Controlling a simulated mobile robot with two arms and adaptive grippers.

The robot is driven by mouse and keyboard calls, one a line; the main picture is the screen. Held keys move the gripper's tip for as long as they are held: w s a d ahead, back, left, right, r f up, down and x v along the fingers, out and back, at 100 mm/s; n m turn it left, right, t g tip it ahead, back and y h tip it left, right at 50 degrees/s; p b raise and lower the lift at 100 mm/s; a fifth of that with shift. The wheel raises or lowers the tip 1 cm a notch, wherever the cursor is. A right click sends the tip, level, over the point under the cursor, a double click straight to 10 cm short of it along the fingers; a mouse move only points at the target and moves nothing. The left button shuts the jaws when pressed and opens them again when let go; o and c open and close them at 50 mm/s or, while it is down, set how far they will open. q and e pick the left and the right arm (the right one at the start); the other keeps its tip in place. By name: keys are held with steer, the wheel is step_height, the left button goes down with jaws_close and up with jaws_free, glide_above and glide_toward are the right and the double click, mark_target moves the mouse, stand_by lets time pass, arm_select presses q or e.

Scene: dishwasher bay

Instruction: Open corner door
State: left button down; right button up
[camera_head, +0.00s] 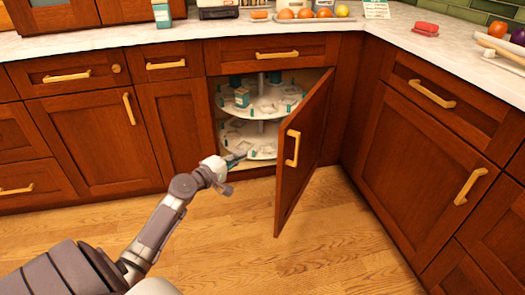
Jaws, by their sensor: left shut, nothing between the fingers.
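The corner door (302,158) is a reddish wooden cabinet door with a gold handle (293,148). It stands swung out into the room, hinged on its right side. Behind it the corner cabinet shows a white two-level carousel (268,107) with small boxes and cups on it. My left gripper (235,160) is shut and empty, at the cabinet opening near the lower carousel level, left of the door and apart from its handle. My right gripper is not in view.
Closed cabinets with gold handles flank the corner, at left (97,140) and right (420,160). The pale countertop (130,38) above holds fruit and small items. The wooden floor (330,250) in front is clear.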

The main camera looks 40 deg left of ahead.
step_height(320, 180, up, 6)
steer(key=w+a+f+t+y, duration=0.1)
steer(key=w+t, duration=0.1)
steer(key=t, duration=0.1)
arm_select(q)
steer(key=w+d+r, duration=0.1)
steer(key=w+d, duration=0.1)
steer(key=w, duration=0.3)
steer(key=w+d+r, duration=0.1)
steer(key=w+d, duration=0.1)
steer(key=w, duration=0.3)
steer(key=shift+w+d+r+t, duration=0.25)
steer(key=shift+w+d+t, duration=0.05)
steer(key=shift+t, duration=0.1)
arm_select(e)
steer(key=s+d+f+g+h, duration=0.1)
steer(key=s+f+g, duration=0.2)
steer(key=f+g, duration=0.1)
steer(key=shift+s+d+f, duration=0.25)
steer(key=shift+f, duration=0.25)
arm_select(q)
steer(key=shift+p, duration=0.3)
